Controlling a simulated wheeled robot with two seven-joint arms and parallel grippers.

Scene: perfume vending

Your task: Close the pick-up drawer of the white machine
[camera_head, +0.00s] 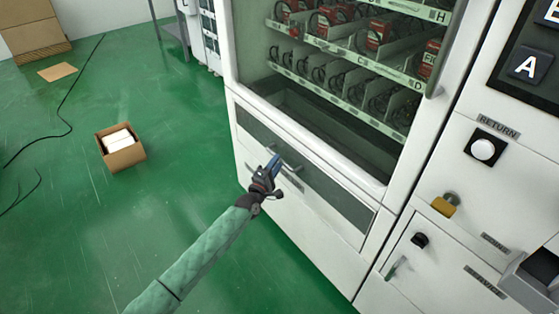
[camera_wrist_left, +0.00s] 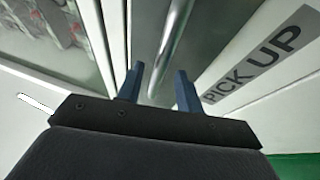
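The white machine (camera_head: 408,165) stands at the right in the head view. Its pick-up drawer (camera_head: 335,197) is the low front panel with a dark window and a silver handle (camera_head: 291,167). I cannot tell whether the drawer stands slightly out or is flush. My left gripper (camera_head: 273,163) is at the handle, its blue fingers pointing at the drawer front. In the left wrist view the fingers (camera_wrist_left: 159,88) are apart, with the silver handle bar (camera_wrist_left: 172,45) running between them, and a "PICK UP" label (camera_wrist_left: 265,55) beside it. My right gripper is not in view.
An open cardboard box (camera_head: 121,148) with white contents sits on the green floor at the left. A black cable (camera_head: 68,95) lies farther left. The coin panel with a return button (camera_head: 483,149) is at the right. The floor left of the machine is mostly clear.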

